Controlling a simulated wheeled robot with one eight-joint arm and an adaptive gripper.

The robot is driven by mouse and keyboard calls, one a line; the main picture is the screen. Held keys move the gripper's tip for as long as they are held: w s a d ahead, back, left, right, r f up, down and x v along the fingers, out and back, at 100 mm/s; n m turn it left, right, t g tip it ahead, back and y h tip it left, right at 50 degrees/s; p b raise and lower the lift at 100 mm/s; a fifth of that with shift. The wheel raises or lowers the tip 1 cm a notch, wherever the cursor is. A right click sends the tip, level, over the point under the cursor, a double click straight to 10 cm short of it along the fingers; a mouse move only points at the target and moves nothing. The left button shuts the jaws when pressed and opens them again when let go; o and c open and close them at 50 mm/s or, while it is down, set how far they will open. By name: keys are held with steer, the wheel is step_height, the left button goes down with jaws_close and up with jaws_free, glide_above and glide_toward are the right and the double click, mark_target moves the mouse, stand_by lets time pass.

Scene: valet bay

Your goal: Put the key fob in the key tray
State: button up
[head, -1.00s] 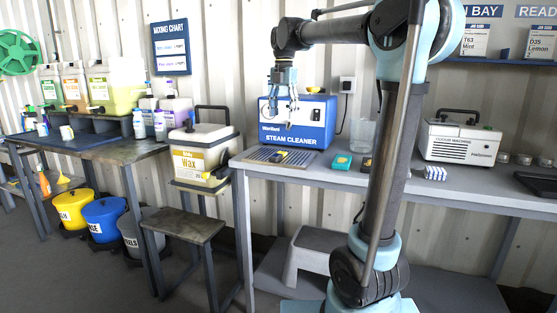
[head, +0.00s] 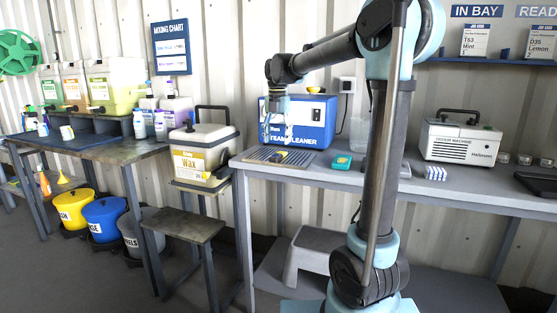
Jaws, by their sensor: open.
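A small dark and yellow item (head: 279,156), possibly the key fob, lies on the slatted mat (head: 258,154) at the left end of the grey bench; it is too small to be sure. My gripper (head: 277,145) is open and empty just above it, pointing down in front of the blue steam cleaner. I see a gap between the fingers and the item, but cannot judge it well. A shallow black tray (head: 537,184), possibly the key tray, lies at the far right of the bench, partly cut off by the frame edge.
The steam cleaner (head: 312,120) stands close behind my gripper. A striped item (head: 436,173) and a white odour machine (head: 460,141) stand farther right. The bench front (head: 470,195) is clear.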

steer(key=shift+w+d+f, duration=0.1)
steer(key=shift+w+f, duration=0.05)
steer(key=shift+f, duration=1.35)
steer(key=shift+w+d+f, duration=0.1)
steer(key=shift+f, duration=1.4)
steer(key=c, duration=1.2)
steer(key=shift+c, duration=0.2)
step_height(320, 180, up, 10)
